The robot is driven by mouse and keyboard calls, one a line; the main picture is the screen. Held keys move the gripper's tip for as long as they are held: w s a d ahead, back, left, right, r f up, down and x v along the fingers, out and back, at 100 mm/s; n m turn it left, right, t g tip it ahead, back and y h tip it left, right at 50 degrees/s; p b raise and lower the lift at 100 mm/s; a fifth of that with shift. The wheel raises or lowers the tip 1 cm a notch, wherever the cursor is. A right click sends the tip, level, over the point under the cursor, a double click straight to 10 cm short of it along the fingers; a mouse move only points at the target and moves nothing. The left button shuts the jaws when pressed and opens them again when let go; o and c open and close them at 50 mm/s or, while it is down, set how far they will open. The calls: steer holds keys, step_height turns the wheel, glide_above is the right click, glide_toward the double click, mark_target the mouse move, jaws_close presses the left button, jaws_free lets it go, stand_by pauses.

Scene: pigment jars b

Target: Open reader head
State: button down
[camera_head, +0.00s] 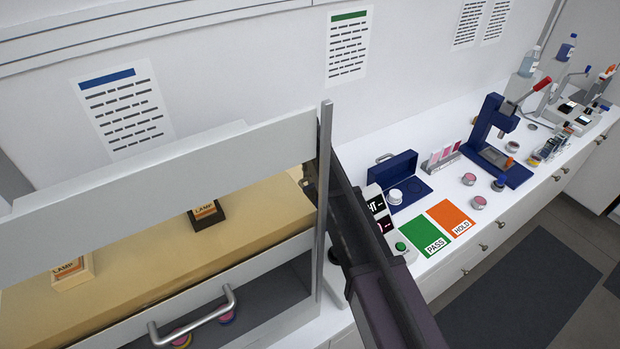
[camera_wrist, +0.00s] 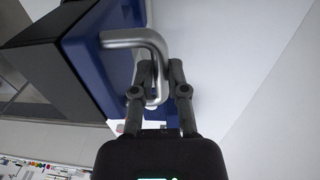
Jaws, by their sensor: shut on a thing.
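In the wrist view a dark blue block (camera_wrist: 92,45), seemingly the reader head, fills the upper left, with a bent silver handle (camera_wrist: 135,39) on its side. My gripper (camera_wrist: 161,68) is shut on the handle, one finger on each side of its lower bar. I cannot tell from this close view how far the head is raised. In the head view my dark arm runs up from the lower right behind the cabinet post, and the gripper and the handle it holds are hidden there.
A cabinet with a grey frame post (camera_head: 323,200), a silver handle (camera_head: 193,317) and lamp boxes (camera_head: 206,213) stands close on the left. Right of my arm are a green PASS mat (camera_head: 425,236), an orange HOLD mat (camera_head: 450,218), an open blue case (camera_head: 402,165) and a blue press (camera_head: 488,125).

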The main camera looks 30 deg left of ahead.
steer(key=shift+w+a, duration=0.35)
steer(key=c, duration=0.7)
jaws_free()
steer(key=shift+a+f, duration=0.1)
steer(key=shift+o, duration=0.2)
steer(key=shift+w+a+f, duration=0.1)
steer(key=shift+w+f, duration=0.05)
steer(key=shift+s+d, duration=0.2)
